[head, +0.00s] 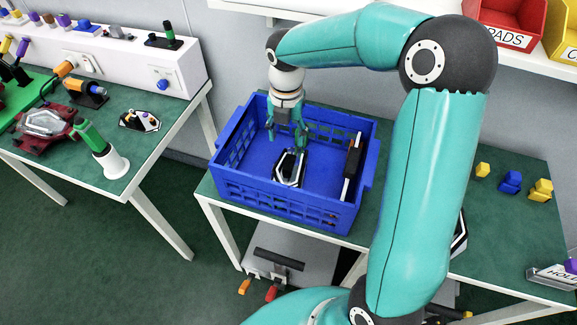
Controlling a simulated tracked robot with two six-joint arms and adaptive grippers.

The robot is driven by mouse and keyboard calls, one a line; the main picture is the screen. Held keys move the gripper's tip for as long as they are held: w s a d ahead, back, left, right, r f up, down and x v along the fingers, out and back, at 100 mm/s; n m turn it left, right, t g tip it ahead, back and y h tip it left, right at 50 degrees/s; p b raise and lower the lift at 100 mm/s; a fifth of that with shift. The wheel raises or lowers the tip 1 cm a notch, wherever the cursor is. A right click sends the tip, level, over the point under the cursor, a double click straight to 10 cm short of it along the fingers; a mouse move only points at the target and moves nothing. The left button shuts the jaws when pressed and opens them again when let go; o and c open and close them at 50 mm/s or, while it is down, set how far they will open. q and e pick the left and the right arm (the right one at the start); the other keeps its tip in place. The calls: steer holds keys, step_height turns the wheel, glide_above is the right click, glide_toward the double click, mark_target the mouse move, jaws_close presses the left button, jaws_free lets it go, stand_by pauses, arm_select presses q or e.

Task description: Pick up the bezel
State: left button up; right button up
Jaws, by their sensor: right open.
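A bezel (290,170), a dark frame with a pale edge, lies on the floor of the blue crate (262,194). A second dark and white part (352,165) stands on edge along the crate's right side. My right gripper (287,138) points down inside the crate, just above the bezel, with its fingers apart and nothing between them. Whether a fingertip touches the bezel cannot be told. My left gripper is not in view.
The crate's walls surround the gripper. Yellow and blue blocks (511,182) stand on the green table at right. The left table (135,175) holds a red fixture (45,124) and a green-handled tool (91,136). Red and yellow bins sit on the shelf above.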

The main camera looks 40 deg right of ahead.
glide_above(288, 164)
step_height(288, 164, down, 5)
steer(key=shift+w+a+f, duration=0.1)
steer(key=shift+a, duration=0.05)
steer(key=shift+f, duration=3.15)
steer(key=shift+c, duration=0.3)
jaws_close()
